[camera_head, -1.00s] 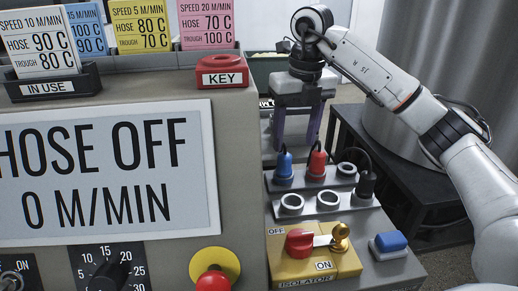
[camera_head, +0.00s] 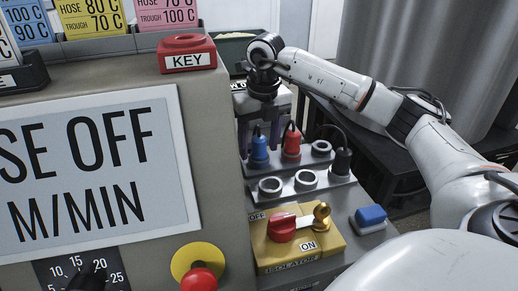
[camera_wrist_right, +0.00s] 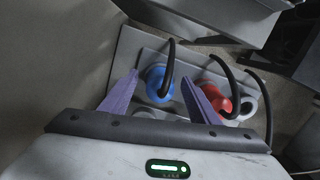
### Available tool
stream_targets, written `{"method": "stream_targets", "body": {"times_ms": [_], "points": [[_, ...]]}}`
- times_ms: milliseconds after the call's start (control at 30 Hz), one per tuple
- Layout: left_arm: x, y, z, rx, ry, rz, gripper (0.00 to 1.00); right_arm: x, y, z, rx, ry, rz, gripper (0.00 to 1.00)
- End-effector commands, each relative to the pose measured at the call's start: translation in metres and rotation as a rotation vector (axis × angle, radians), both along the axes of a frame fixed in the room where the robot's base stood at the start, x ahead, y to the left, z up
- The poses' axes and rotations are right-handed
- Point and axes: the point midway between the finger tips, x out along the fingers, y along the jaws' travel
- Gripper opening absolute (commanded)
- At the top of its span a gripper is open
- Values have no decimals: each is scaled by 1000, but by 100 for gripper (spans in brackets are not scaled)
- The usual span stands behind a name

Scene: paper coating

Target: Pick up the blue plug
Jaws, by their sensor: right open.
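The blue plug (camera_head: 259,150) stands upright in a socket at the left end of the back row of the grey socket panel. It also shows in the right wrist view (camera_wrist_right: 158,84), with its dark cable rising from it. My left gripper is out of view.
The red plug (camera_head: 291,142) and a black plug (camera_head: 341,161) stand near the blue one, with looping cables. Empty ring sockets (camera_head: 270,186) are in front. A yellow isolator box (camera_head: 296,243) and blue button (camera_head: 371,215) lie nearer. The large control cabinet (camera_head: 225,180) borders the left.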

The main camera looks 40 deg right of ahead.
Motion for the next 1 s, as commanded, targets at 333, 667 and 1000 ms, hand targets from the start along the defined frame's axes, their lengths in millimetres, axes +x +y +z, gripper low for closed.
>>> {"method": "stream_targets", "body": {"times_ms": [333, 667, 1000], "points": [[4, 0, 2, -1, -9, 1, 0, 0, 0, -2, 0, -1, -1, 40], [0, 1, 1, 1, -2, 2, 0, 1, 0, -1, 0, -2, -1, 9], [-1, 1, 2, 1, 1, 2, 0, 2, 0, 38, 1, -7, -1, 9]]}}
